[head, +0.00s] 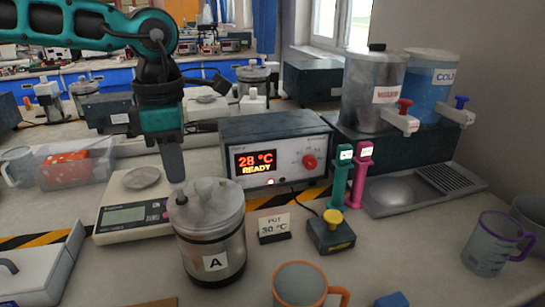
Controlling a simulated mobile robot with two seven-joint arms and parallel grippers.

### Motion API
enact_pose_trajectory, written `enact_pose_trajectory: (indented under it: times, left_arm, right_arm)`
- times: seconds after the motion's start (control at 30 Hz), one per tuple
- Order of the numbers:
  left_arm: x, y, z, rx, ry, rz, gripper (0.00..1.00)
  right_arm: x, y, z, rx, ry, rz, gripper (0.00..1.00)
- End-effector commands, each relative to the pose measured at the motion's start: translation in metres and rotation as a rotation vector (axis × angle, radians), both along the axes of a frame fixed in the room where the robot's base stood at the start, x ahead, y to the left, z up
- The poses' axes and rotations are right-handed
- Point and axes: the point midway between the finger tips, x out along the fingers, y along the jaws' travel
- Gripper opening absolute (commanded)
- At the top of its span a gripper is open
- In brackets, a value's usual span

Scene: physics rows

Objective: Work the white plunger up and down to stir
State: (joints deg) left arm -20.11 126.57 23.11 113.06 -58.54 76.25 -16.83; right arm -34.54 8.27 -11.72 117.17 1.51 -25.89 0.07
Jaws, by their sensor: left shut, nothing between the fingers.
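A metal pot marked A (212,258) stands upright on the bench with a grey lid (215,203) on it. My left gripper (179,180) points straight down over the left part of the lid. Its fingers are shut and hold nothing. A short dark stub (182,197) shows on the lid right under the fingertips; whether they touch it I cannot tell. I cannot make out a white plunger on this pot; it may be hidden behind the gripper. My right gripper is not in view.
A heater box (276,150) reading 28 °C READY stands behind the pot, and a scale (133,212) stands left. A small 30 °C card (273,227), a yellow-knobbed box (331,234) and an orange mug (299,286) are close on the right.

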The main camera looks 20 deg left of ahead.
Motion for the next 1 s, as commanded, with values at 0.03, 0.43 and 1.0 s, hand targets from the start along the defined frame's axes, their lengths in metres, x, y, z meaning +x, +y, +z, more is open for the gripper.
enact_pose_trajectory:
  times: [0.03,0.43,1.0]
  left_arm:
    - [0.000,0.000,-0.005,0.000,0.000,0.000,0.00]
    - [0.000,0.000,-0.020,0.000,0.000,0.000,0.00]
    - [0.000,0.000,0.016,0.001,0.000,0.000,0.00]
  right_arm:
    - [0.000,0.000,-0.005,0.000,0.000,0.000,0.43]
    - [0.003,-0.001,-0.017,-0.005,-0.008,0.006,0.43]
    - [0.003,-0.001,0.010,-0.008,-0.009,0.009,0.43]
